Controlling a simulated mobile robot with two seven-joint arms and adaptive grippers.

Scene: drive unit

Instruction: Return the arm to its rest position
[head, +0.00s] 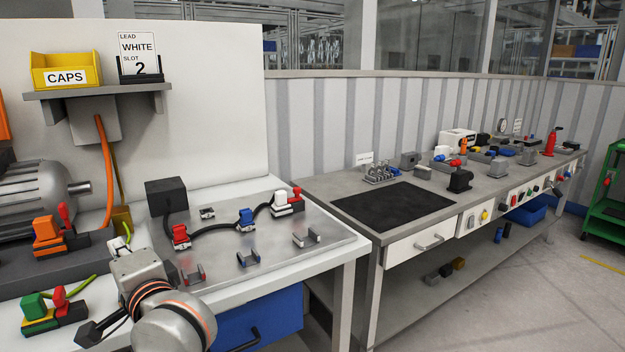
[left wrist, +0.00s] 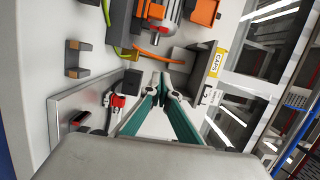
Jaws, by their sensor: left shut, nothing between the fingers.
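My left arm comes in at the bottom of the head view. Its gripper (head: 121,246) is seen from behind over the left bench, its fingers partly hidden by the gripper body. In the left wrist view the two green-sided fingers of the gripper (left wrist: 164,82) converge and their tips are together with nothing between them. The black box (head: 167,194) on the metal plate (head: 325,244) lies beyond the gripper. My right gripper is in no view.
A red connector (head: 180,235), a blue one (head: 246,218) and a white-and-red one (head: 287,202) sit along a black cable. A motor (head: 35,190) stands at left. A shelf (head: 100,90) holds a yellow CAPS bin (head: 65,70) and a WHITE card (head: 139,48). A second bench (head: 300,185) stands right.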

